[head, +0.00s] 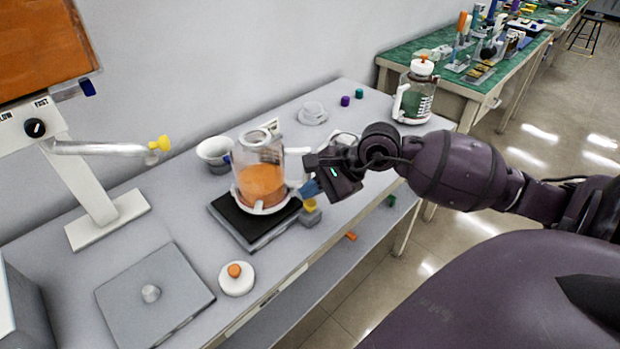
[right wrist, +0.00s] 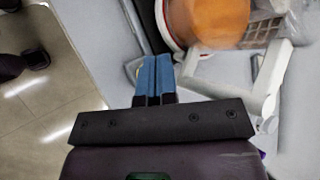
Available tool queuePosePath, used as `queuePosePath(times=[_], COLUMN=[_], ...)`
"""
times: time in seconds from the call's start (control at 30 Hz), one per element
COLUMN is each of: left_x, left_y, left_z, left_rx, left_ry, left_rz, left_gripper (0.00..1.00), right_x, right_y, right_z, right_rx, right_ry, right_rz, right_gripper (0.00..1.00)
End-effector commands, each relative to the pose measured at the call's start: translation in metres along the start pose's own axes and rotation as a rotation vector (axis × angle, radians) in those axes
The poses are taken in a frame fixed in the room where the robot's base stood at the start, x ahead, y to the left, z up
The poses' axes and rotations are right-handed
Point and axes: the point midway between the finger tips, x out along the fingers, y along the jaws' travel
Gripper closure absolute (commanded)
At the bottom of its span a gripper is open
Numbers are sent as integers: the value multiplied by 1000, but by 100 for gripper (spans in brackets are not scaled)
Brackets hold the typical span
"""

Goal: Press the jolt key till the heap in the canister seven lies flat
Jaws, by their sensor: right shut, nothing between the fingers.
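A clear canister (head: 258,160) with a white handle and orange contents (head: 261,187) stands upright on a black-topped plate (head: 233,220). I cannot read a number on it, nor tell for sure whether its contents lie flat. A yellow key (head: 310,205) sits on a small grey block at the plate's right front corner. My right gripper (head: 309,189) is shut and empty, its blue fingertips just above the key; I cannot tell whether they touch it. In the right wrist view the shut fingertips (right wrist: 156,72) are beside the plate, and the orange contents (right wrist: 207,20) show beyond. My left gripper is out of view.
A white lid with an orange knob (head: 236,278) and a grey square plate (head: 155,295) lie at the front. A white bowl (head: 214,152) and a yellow-tipped spout (head: 158,144) are left of the canister. Another canister (head: 414,95) stands at the table's far end.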

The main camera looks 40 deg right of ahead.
Motion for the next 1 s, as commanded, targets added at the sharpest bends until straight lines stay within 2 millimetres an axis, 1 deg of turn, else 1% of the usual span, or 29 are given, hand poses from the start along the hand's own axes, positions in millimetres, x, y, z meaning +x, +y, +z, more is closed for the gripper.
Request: queuePosePath(times=[0.53, 0.8, 1.0], left_x=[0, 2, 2], left_y=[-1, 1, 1], left_z=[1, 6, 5], left_rx=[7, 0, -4], left_ry=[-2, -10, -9], left_rz=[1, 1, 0], left_gripper=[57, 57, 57], right_x=[0, 6, 6], right_y=[0, 4, 4], right_z=[0, -4, -4], right_rx=[0, 1, 0], right_ry=[0, 0, 0], right_rz=[0, 2, 0], right_gripper=[100, 100, 100])
